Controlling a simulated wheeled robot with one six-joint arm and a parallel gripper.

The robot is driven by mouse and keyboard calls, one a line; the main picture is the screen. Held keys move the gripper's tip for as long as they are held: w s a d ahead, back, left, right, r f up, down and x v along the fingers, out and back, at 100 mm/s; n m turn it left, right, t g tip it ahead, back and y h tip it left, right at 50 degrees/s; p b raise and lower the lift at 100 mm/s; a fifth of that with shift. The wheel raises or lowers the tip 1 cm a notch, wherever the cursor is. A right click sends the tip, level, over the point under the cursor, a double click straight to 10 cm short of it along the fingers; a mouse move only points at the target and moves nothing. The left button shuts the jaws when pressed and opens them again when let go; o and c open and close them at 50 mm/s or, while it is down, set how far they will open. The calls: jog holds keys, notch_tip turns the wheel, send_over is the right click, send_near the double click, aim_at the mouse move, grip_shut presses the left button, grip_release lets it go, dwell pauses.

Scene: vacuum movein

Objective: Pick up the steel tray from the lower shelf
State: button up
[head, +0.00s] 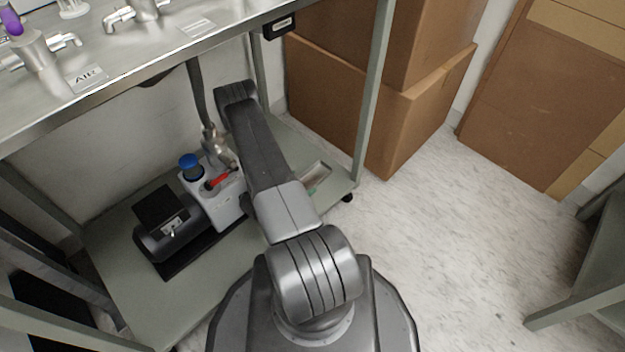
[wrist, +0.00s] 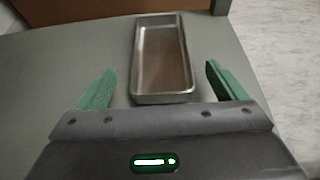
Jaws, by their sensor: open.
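The steel tray (wrist: 134,62) is a shallow, empty, rectangular metal tray. It lies on the grey-green lower shelf (wrist: 60,75), with its long side pointing away from my gripper (wrist: 160,88) in the wrist view. My gripper is open. Its two green fingers stand apart, one to the left and one to the right of the tray's near end, with a gap on each side. In the head view the tray (head: 325,168) shows at the shelf's right end, partly hidden behind my arm. A green fingertip shows close to it.
A vacuum pump (head: 178,228) with a blue cap and red handle stands left of my arm on the shelf. A table leg (head: 373,95) rises at the shelf's right corner. Cardboard boxes (head: 335,105) stand behind. The steel tabletop (head: 120,60) is above.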

aim_at(316, 175)
jog(key=b+x, duration=0.2)
jog(key=x, duration=0.3)
jog(key=shift+c, duration=0.2)
jog(key=c, duration=1.1)
